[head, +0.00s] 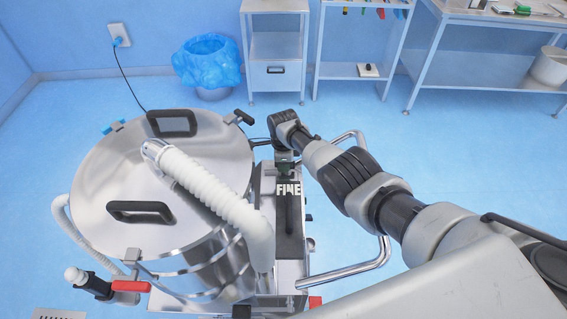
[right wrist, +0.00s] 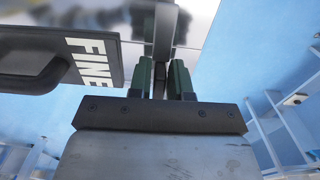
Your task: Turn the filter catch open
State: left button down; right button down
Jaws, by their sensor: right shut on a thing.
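The filter is a dark panel with white letters FINE (head: 288,205) and a black handle, on the front of the steel unit beside the drum. It shows at the left of the right wrist view (right wrist: 90,60). My right gripper (head: 286,166) is at the panel's far end, pointing down. In the right wrist view its two green fingers (right wrist: 162,80) are shut on a narrow grey upright piece, which looks like the filter catch (right wrist: 164,35). The catch is hidden by the gripper in the head view, and its exact angle is hard to tell. My left gripper is not in view.
A steel drum (head: 105,190) with black lid handles and a ribbed white hose (head: 215,195) stands left of the filter. A steel rail (head: 365,270) is on the right. A blue-lined bin (head: 207,62) and steel tables (head: 480,50) are behind, with clear floor between.

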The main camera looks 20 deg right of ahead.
jog(key=shift+w+r, duration=0.1)
dwell(0.5)
jog(key=c, duration=1.2)
grip_release()
jog(key=shift+o, duration=0.2)
